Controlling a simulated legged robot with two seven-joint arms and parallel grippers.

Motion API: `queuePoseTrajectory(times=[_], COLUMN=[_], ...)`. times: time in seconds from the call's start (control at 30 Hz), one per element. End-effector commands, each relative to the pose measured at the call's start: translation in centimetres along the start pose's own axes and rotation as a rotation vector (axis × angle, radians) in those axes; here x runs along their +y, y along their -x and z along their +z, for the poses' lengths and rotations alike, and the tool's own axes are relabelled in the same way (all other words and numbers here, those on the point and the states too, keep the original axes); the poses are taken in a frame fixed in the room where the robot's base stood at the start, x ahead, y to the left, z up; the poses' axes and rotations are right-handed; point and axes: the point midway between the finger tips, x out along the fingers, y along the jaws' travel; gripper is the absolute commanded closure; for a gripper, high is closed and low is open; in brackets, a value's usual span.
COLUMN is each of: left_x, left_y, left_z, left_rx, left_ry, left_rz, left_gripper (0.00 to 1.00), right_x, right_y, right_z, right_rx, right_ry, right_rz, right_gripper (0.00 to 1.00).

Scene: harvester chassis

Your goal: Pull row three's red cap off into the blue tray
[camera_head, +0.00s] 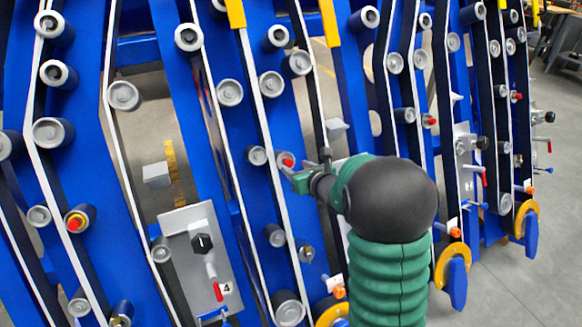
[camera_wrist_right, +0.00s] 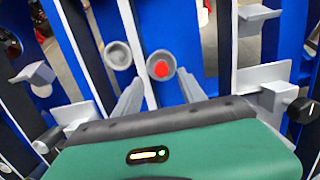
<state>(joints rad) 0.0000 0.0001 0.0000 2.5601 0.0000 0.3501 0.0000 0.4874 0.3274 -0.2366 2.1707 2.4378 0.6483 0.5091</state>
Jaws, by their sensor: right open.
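A red cap (camera_head: 287,160) sits on the end of a grey roller in the harvester row behind my right gripper; it also shows in the right wrist view (camera_wrist_right: 162,69). My right gripper (camera_head: 297,177) is open, with its tips close to this cap. In the right wrist view its two fingers (camera_wrist_right: 163,84) point toward the cap, one on each side and lower in the picture. I cannot tell whether they touch the roller. The row's own number cannot be read, as my right arm covers part of it. No blue tray can be made out. My left gripper is not in view.
Other red caps show on the left row (camera_head: 75,223) and a right row (camera_head: 431,121). A panel with a black knob and label 4 (camera_head: 226,289) stands at lower left. Blue row plates, belts and rollers crowd the space. Grey floor (camera_head: 515,275) is clear at right.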

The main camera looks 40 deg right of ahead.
Motion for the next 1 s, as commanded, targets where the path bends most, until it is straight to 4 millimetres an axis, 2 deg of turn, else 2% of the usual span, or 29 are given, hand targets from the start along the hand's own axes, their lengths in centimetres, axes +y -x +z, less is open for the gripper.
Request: queuePoseTrajectory(times=[0.1,0.23,0.37,0.6,0.93,1.0], left_x=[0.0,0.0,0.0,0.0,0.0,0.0], left_y=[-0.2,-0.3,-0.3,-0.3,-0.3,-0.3], left_z=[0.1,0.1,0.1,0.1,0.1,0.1], left_rx=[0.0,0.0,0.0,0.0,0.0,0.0], left_ry=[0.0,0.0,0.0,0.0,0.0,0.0], left_rz=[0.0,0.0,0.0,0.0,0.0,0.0], left_gripper=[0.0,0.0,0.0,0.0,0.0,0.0], right_x=[0.0,0.0,0.1,0.0,0.0,0.0], right_y=[-2.6,-4.4,-5.1,-5.2,-5.2,-5.2], right_z=[-0.1,-0.1,0.0,0.1,0.0,0.0], right_rx=[0.0,0.001,0.0,0.0,0.0,0.0], right_ry=[0.001,0.002,0.002,0.002,0.002,0.002], right_rz=[0.002,0.0,0.001,0.001,0.001,0.0], right_gripper=[0.52,0.52,0.52,0.53,0.96,1.0])
